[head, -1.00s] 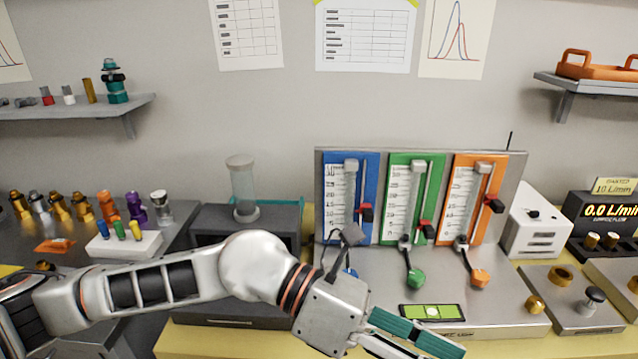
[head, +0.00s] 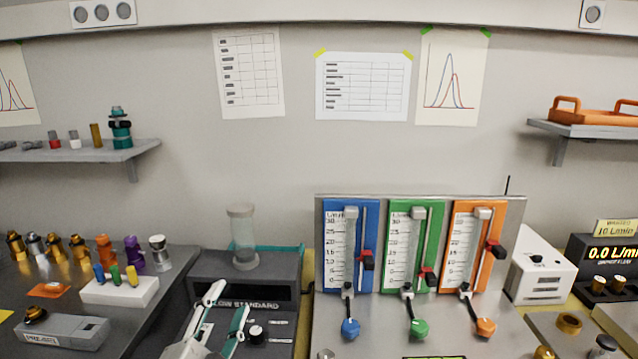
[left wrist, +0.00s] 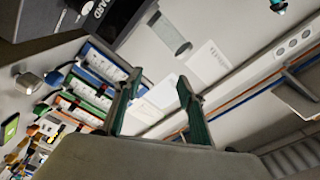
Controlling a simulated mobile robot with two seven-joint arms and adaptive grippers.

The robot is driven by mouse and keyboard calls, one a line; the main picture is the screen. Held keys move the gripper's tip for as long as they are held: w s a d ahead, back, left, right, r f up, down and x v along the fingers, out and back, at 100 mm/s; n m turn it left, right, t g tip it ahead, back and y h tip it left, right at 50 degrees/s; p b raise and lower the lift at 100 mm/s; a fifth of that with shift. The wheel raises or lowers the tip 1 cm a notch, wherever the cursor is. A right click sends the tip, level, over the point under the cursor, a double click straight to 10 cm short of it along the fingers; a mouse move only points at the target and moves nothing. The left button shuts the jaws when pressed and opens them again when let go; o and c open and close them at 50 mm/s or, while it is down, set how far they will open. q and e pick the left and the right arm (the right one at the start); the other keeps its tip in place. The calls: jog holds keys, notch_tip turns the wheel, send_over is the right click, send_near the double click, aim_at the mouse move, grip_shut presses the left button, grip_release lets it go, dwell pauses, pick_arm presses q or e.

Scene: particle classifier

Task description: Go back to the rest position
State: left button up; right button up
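My left gripper (head: 230,299) shows at the bottom of the head view, in front of the dark flow standard box (head: 270,290). Its two green-and-white fingers point up and stand apart, with nothing between them. In the left wrist view the two green fingers of my left gripper (left wrist: 158,78) are also spread and empty. Most of my left arm is below the head view's edge. My right gripper is in neither view.
The flowmeter panel with blue (head: 350,245), green (head: 413,245) and orange (head: 474,245) columns stands right of the gripper. A white block with colored pegs (head: 120,291) lies to the left. Shelves hang at both sides.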

pick_arm(q)
jog(key=s+a+f+n+g+y, duration=0.2)
jog(key=s+a+f+g, duration=0.1)
jog(key=a+f, duration=0.3)
jog(key=s+a+f+n+g+y, duration=0.1)
jog(key=s+a+f+g+y, duration=0.1)
jog(key=s+a+f, duration=0.45)
jog(key=s+a+f+n+g+y, duration=0.2)
jog(key=s+a+f+g, duration=0.45)
jog(key=s+f, duration=0.5)
jog(key=w+d+f+n+t+h, duration=0.1)
jog(key=d+f+n+t+h, duration=0.2)
jog(key=d+f+h, duration=0.4)
jog(key=d+f, duration=0.7)
jog(key=d, duration=0.1)
jog(key=shift+w+d+f+t, duration=0.15)
jog(key=shift+w+f+t, duration=0.2)
jog(key=shift+w+f, duration=0.05)
